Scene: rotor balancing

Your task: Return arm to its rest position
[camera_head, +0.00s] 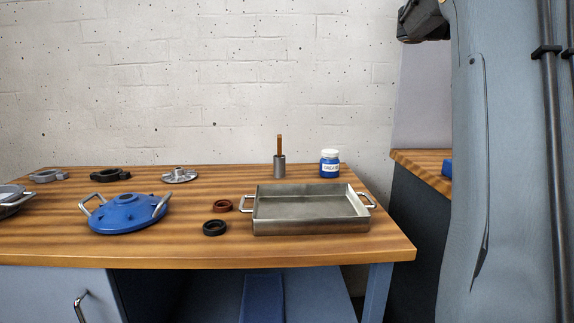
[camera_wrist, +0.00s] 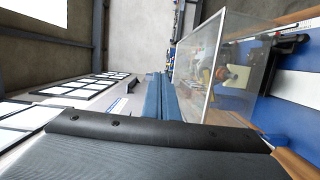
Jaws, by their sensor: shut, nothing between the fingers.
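My gripper's fingers do not show clearly in either view. In the head view a large grey-blue part, which looks like my own arm or column, fills the right side. A dark part sits beside it at the top edge, cut off by the frame. The wrist view is turned sideways and looks across the room, with a broad black part along the bottom that may be mine. I see nothing held.
The wooden workbench (camera_head: 330,254) holds a metal tray (camera_head: 300,226), a blue cover (camera_head: 125,214), a black ring (camera_head: 215,228), a brown ring (camera_head: 222,206), a blue jar (camera_head: 329,166) and a metal cup (camera_head: 279,167). A clear panel (camera_wrist: 204,58) stands in the wrist view.

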